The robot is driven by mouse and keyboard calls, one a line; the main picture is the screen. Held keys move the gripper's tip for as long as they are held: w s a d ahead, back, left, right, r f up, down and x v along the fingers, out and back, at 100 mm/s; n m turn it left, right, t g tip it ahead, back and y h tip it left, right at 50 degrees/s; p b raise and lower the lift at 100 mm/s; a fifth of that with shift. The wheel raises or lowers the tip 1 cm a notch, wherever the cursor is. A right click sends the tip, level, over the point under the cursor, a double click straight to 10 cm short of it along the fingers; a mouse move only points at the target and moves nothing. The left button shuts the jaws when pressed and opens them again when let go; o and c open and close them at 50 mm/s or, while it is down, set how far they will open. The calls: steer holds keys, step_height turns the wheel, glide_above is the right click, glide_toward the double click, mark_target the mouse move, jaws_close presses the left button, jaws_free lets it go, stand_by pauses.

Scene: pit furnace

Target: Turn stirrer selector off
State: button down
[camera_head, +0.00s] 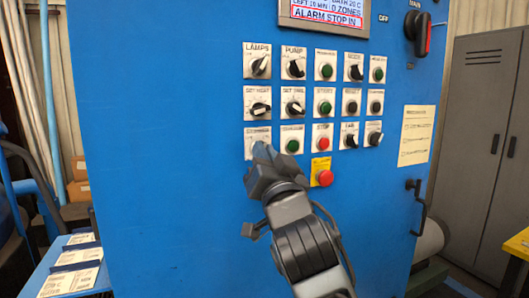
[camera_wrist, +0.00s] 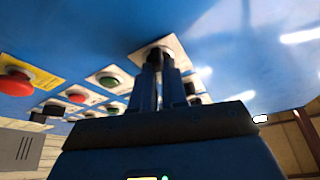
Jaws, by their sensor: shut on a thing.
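The stirrer selector appears to be the switch at the lower left of the blue panel. Its pale plate (camera_head: 250,138) shows above my gripper (camera_head: 262,153), but its small label is too blurred to read. The gripper covers its knob in the head view. In the wrist view my gripper (camera_wrist: 159,68) has its fingers close together on the dark knob, in front of the same pale plate (camera_wrist: 178,47). The jaws are shut on the knob. Its exact pointing direction is hidden by the fingers.
A green button (camera_head: 292,146), a red button (camera_head: 323,142) and more selectors sit to the right. A red emergency-type button (camera_head: 324,178) on a yellow plate is lower right. A door handle (camera_head: 416,205) sticks out further right. The blue panel below left is clear.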

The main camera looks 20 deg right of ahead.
steer(key=n+y+b, duration=0.1)
steer(key=n+y, duration=0.1)
steer(key=n, duration=0.2)
steer(key=n+y+b, duration=0.2)
steer(key=n+y, duration=0.1)
steer(key=n, duration=0.2)
steer(key=n+y+b, duration=0.1)
steer(key=n+y, duration=0.1)
steer(key=n, duration=0.3)
steer(key=shift+d+f+g+y, duration=0.1)
steer(key=shift+d+g+y, duration=0.05)
steer(key=shift+g+y, duration=0.15)
steer(key=shift+n, duration=0.4)
steer(key=c, duration=1.2)
jaws_free()
steer(key=shift+o, duration=0.2)
steer(key=shift+s+b, duration=0.1)
steer(key=shift+b, duration=0.2)
